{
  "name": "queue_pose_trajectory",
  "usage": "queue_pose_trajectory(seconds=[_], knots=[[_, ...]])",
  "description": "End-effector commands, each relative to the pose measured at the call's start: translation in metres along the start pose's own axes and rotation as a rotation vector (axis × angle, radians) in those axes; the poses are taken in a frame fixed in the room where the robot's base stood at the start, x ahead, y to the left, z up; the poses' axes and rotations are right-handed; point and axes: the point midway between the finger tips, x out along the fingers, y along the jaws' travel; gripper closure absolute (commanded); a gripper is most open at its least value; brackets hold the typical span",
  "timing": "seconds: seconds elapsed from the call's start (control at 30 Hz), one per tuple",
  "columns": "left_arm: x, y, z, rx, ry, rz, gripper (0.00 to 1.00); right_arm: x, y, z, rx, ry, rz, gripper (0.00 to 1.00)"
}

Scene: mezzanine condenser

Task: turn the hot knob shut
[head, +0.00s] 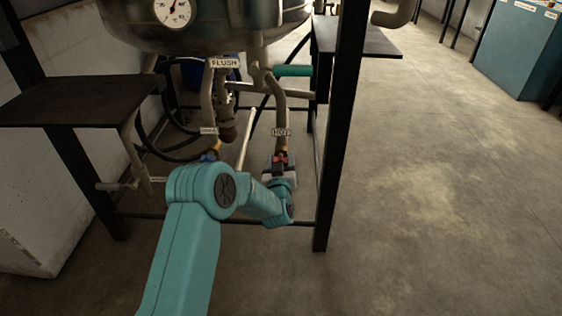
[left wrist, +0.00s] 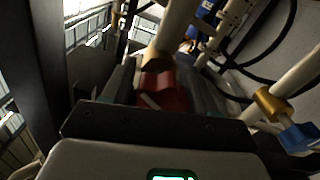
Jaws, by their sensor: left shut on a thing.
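The hot knob (head: 280,158) is red and sits on the pale pipe under the HOT label (head: 281,132) in the head view. My left gripper (head: 279,164) reaches it from the front and hides much of it. In the left wrist view the red knob (left wrist: 168,92) lies between the dark fingers of my left gripper (left wrist: 160,97), one on each side, below a brass fitting (left wrist: 155,58). The gripper is shut on the knob. The knob's exact turn angle is hard to tell. My right gripper is not in view.
A blue knob (left wrist: 300,137) on a brass fitting stands to the right in the left wrist view. A dark frame post (head: 338,130) rises right of my left gripper. A dark shelf (head: 80,100) is at left. The concrete floor (head: 440,200) at right is clear.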

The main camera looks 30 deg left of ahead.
Motion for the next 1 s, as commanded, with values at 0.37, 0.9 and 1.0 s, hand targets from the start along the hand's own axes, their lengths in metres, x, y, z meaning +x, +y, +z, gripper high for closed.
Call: queue_pose_trajectory(seconds=[0.37,0.9,1.0], knots=[[-0.0005,-0.0015,0.0013,0.281,-0.002,0.000,0.72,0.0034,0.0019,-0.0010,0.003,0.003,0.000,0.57],[-0.0007,-0.0032,0.0000,0.761,-0.003,0.001,0.72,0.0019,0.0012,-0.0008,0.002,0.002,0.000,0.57],[-0.0007,-0.0034,-0.0002,0.827,-0.003,0.002,0.72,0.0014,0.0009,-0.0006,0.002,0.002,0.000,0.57]])
